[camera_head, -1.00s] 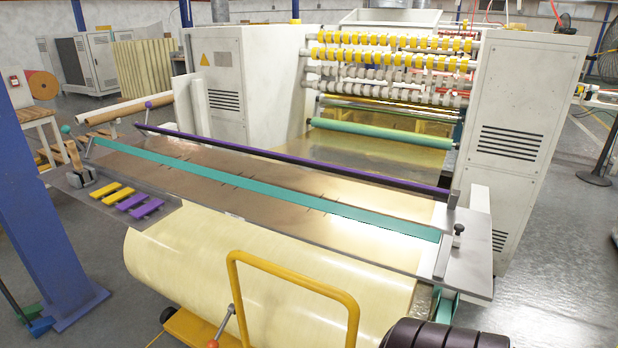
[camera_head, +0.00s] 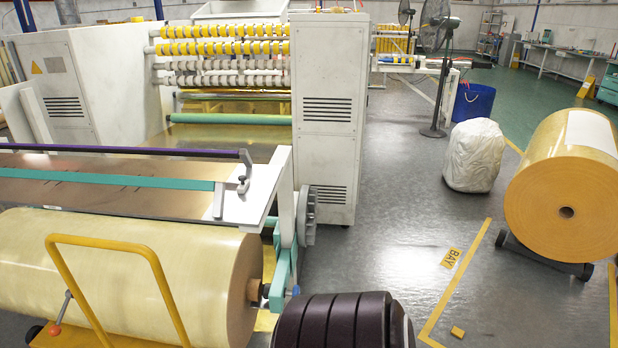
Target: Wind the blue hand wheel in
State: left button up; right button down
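I cannot make out a blue hand wheel for certain. A small blue knob (camera_head: 295,290) shows at the lower end of the teal bracket (camera_head: 281,268), by the right end of the big cream roll (camera_head: 130,265). A grey ridged wheel (camera_head: 308,216) sits on the right side of the machine frame, seen nearly edge-on. Neither of my grippers is in view.
A yellow tube handle (camera_head: 162,280) stands before the cream roll. The slitting machine cabinet (camera_head: 327,110) rises behind. Right of it are a white covered bundle (camera_head: 474,155), an orange-ended roll (camera_head: 562,205) on a dolly, and a fan (camera_head: 436,80). Grey floor (camera_head: 400,225) lies open between.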

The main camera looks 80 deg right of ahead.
aim_at(295, 291)
jog(key=z, duration=0.45)
jog(key=k+z, duration=0.1)
jog(key=z, duration=0.85)
jog(key=l+z, duration=0.15)
jog(key=z, duration=0.8)
jog(key=k+l, duration=0.05)
